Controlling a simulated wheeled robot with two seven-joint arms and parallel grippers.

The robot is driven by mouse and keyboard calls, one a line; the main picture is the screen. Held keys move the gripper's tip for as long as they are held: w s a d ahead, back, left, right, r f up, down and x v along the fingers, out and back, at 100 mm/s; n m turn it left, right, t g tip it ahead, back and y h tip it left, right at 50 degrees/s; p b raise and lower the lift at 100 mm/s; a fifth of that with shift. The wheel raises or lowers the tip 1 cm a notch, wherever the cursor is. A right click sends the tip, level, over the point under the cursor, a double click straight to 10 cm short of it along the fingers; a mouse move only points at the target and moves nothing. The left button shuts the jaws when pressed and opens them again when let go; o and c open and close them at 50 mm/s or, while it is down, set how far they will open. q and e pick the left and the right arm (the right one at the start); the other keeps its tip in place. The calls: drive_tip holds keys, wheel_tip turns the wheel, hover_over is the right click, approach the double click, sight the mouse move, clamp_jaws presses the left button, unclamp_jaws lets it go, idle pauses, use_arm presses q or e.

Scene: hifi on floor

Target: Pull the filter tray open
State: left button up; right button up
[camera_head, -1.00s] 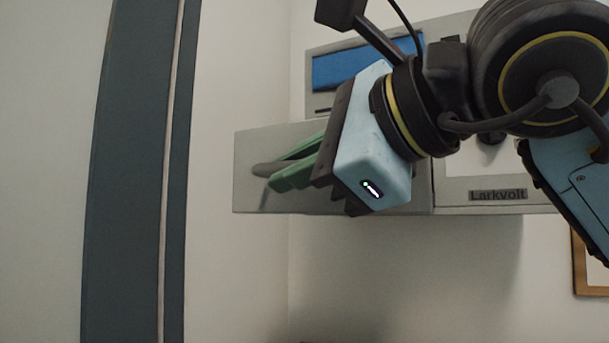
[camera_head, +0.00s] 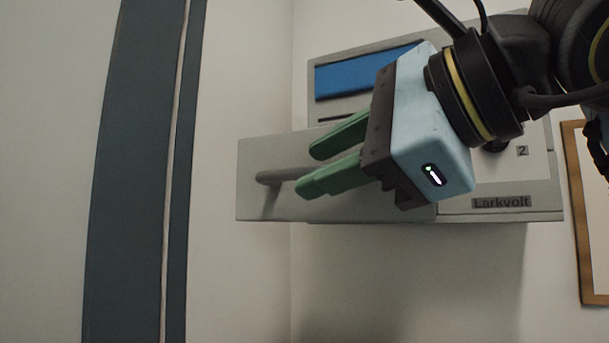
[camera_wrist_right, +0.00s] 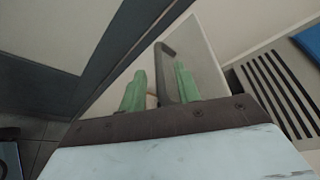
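The filter tray (camera_head: 400,207) seems to be the plain grey panel at the left of the grey Larkvolt unit; how far it stands out is hard to tell. Its dark bar handle (camera_head: 270,178) sticks out near the panel's left end, and the handle (camera_wrist_right: 168,75) also shows in the right wrist view. My right gripper (camera_head: 308,168) has two green fingers, spread apart and empty. Its lower fingertip overlaps the handle's right end in the head view. In the wrist view the handle appears between the fingers, with no clear contact. My left gripper is not in view.
The unit's front carries a blue panel (camera_head: 365,72), a dark knob (camera_head: 496,147) and a Larkvolt label (camera_head: 501,202). Slotted vents (camera_wrist_right: 277,90) show in the wrist view. A wooden frame (camera_head: 580,220) hangs at the right. Below the unit is bare wall.

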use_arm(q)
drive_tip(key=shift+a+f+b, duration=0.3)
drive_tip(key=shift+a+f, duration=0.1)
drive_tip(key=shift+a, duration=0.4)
use_arm(e)
drive_tip(key=v, duration=0.9)
drive_tip(key=shift+s+d, duration=0.25)
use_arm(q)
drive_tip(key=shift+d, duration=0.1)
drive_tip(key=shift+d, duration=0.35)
